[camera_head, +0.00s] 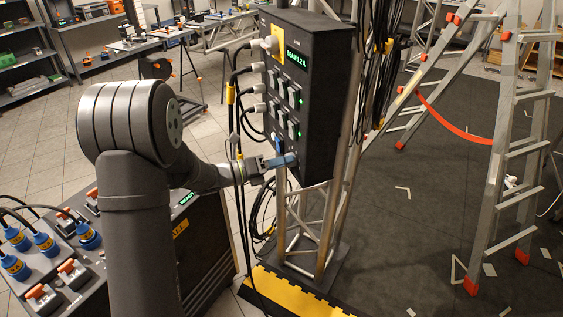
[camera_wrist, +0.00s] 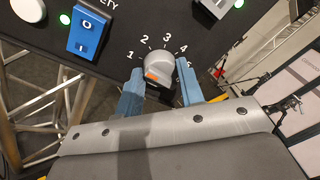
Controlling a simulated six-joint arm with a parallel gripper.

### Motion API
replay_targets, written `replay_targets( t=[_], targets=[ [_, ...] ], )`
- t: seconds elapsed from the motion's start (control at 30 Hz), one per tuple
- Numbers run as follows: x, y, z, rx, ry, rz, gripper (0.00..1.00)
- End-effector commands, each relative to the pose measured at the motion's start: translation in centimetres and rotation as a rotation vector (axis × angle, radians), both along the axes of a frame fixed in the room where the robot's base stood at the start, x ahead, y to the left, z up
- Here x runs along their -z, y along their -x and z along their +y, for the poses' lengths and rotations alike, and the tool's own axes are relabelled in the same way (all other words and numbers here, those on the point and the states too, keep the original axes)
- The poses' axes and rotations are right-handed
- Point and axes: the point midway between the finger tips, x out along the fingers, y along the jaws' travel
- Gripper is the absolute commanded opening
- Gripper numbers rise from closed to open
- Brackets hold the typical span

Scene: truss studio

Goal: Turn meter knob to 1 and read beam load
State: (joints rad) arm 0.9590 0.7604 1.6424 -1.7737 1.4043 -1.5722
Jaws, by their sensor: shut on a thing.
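The meter knob (camera_wrist: 159,64) is a grey cap with an orange mark on its lower left side, set on a black panel. White numerals from 1 upward arc around its upper side. I cannot tell which numeral the mark points to. My gripper (camera_wrist: 161,70) is shut on the knob, one blue finger on each side. In the head view my gripper (camera_head: 283,161) is at the lower part of the black power box (camera_head: 325,100), and the knob is hidden there. The box's display (camera_head: 297,58) shows green text that seems to begin with BEAM; its value is too small to be sure of.
A blue safety switch (camera_wrist: 88,34) sits left of the knob, and a grey switch (camera_wrist: 213,6) is above right. Plugs and cables (camera_head: 240,75) hang at the box's left side. The box is on a metal truss (camera_head: 318,225). A ladder (camera_head: 505,150) stands right.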

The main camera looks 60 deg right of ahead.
Motion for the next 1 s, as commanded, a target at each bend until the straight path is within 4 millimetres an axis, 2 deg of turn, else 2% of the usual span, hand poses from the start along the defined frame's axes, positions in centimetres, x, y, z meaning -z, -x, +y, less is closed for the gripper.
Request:
replay_targets(
  t=[0.4,0.97,1.0],
  targets=[
    [0.08,0.02,0.03,0.000,-0.116,0.167,0.12],
    [0.07,0.03,0.04,0.001,-0.135,0.192,0.12],
    [0.07,0.03,0.04,0.001,-0.135,0.192,0.37]
  ],
)
